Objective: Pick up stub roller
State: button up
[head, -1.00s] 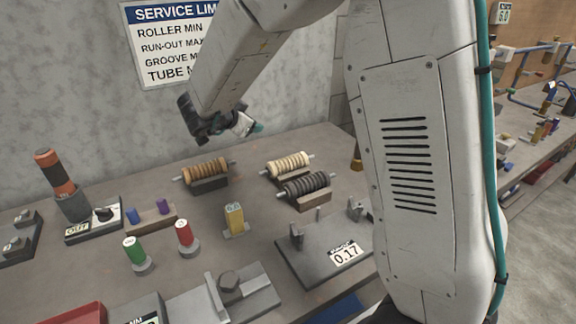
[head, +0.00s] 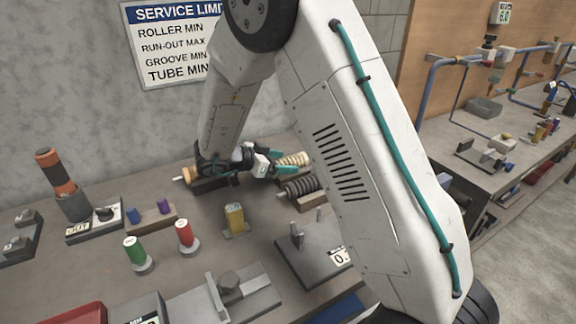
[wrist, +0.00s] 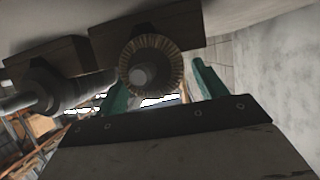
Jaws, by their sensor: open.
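Three rollers rest on brown blocks at the back of the bench; no label shows which is the stub roller. The cream ridged roller (head: 293,159) is partly covered by my gripper (head: 288,165). My gripper is open, pointing right at this roller. In the wrist view, a ridged roller seen end-on (wrist: 152,66) lies between the two green fingers, with no clear contact. The dark grey roller (head: 303,186) sits just in front; it appears at the left in the wrist view (wrist: 45,92).
Red (head: 184,233) and green (head: 134,250) spools, a grey metal fixture (head: 225,296) and a gauge plate (head: 310,250) occupy the front. The concrete wall (head: 70,90) rises close behind.

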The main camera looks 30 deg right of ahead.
jog(key=shift+d+f, duration=0.1)
jog(key=shift+d, duration=0.3)
jog(key=c, duration=1.3)
